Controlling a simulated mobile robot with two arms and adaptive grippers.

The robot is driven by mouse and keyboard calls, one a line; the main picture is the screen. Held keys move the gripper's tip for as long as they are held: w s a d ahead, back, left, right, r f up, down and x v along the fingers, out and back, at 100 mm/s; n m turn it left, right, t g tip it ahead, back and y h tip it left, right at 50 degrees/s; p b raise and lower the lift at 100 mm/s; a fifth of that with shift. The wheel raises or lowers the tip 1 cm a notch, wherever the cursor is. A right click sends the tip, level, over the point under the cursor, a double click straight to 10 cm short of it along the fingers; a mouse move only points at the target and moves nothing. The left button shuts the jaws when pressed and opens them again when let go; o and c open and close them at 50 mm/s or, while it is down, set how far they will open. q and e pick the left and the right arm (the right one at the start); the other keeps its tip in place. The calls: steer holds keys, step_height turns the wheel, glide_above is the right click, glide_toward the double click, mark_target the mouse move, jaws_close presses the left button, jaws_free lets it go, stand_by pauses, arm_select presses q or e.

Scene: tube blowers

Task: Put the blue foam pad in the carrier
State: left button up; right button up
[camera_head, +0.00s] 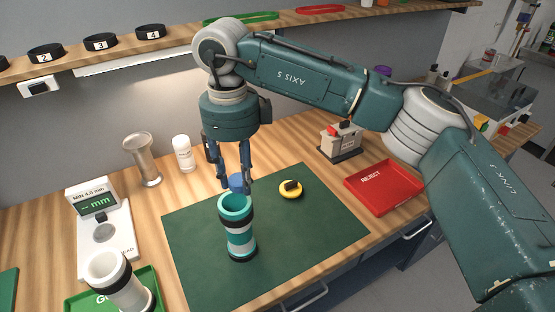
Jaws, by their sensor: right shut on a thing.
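The blue foam pad (236,183) is between the fingertips of my right gripper (237,186), which is shut on it. The gripper points down and holds the pad near the top of the teal carrier (238,240). The carrier is a tube with dark bands and a white middle, standing upright on the green mat with its open mouth up. The pad shows behind and above the carrier's rim; I cannot tell whether it is directly over the mouth. My left gripper is not in view.
A yellow round piece with a black top (291,190) lies right of the carrier on the green mat (190,250). A red REJECT tray (384,188) is at the right. A gauge (103,228) and a white tube (115,280) on a green tray stand at the left. The mat's front is clear.

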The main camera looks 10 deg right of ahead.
mark_target(231, 182)
steer(key=shift+s+a+n, duration=0.25)
steer(key=shift+a+n, duration=0.05)
steer(key=shift+a, duration=0.25)
steer(key=shift+s+a, duration=0.1)
steer(key=shift+a, duration=0.1)
steer(key=shift+w+a+f, duration=0.1)
steer(key=shift+w, duration=0.1)
steer(key=shift+s, duration=0.1)
steer(key=shift+f+b, duration=0.25)
steer(key=shift+b, duration=0.15)
steer(key=shift+f+b, duration=0.5)
steer(key=shift+f, duration=0.05)
steer(key=shift+f+b, duration=0.55)
steer(key=shift+f, duration=0.15)
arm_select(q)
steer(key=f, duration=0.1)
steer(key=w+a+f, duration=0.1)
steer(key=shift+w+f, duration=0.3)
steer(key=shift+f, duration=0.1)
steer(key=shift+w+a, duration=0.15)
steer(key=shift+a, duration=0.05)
